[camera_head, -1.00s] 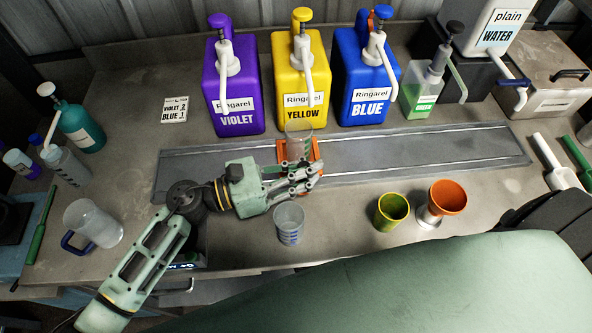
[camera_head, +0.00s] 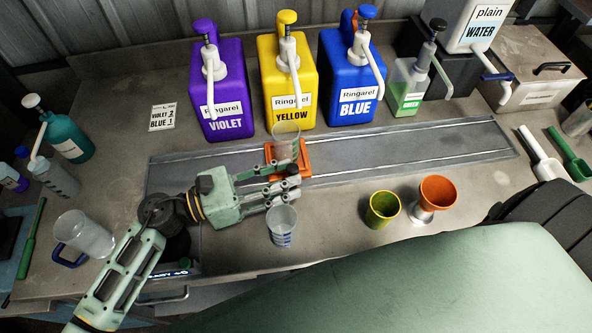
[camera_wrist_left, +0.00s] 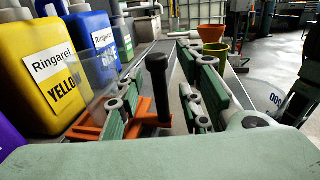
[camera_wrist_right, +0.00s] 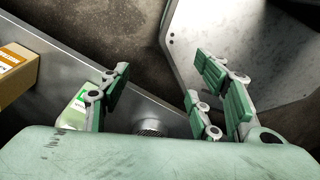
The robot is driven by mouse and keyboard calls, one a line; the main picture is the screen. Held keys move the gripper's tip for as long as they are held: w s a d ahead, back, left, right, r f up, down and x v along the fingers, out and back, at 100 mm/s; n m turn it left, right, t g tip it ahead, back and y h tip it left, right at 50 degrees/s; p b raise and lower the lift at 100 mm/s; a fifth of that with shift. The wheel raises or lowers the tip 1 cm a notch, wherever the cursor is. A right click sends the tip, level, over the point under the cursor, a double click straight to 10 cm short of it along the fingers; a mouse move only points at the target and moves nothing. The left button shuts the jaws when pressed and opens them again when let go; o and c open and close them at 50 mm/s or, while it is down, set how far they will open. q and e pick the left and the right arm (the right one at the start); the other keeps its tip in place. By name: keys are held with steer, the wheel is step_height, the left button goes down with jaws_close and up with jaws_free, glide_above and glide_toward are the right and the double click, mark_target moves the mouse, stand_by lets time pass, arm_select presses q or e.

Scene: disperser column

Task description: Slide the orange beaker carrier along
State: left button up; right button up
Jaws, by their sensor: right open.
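The orange beaker carrier (camera_head: 303,149) sits on the grey track in front of the yellow dispenser, with a clear beaker (camera_head: 286,137) standing in it. My left gripper (camera_head: 293,179) is at the carrier's near side, its fingers spread. In the left wrist view, the carrier's black upright handle (camera_wrist_left: 158,80) stands between the two open fingers, with a gap visible on each side. Part of the orange carrier base (camera_wrist_left: 90,127) shows behind the left finger. My right gripper (camera_wrist_right: 165,92) is open and empty in its wrist view; it is outside the head view.
Violet (camera_head: 218,95), yellow (camera_head: 287,98) and blue (camera_head: 350,92) dispensers stand behind the track (camera_head: 420,152). A blue-marked beaker (camera_head: 282,228) stands just below the left fingers. A green cup (camera_head: 382,211) and an orange funnel (camera_head: 437,192) stand nearer right. The track is clear rightward.

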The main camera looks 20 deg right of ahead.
arm_select(q)
steer(key=a, duration=0.8)
steer(key=shift+w+a, duration=0.3)
steer(key=shift+w, duration=0.05)
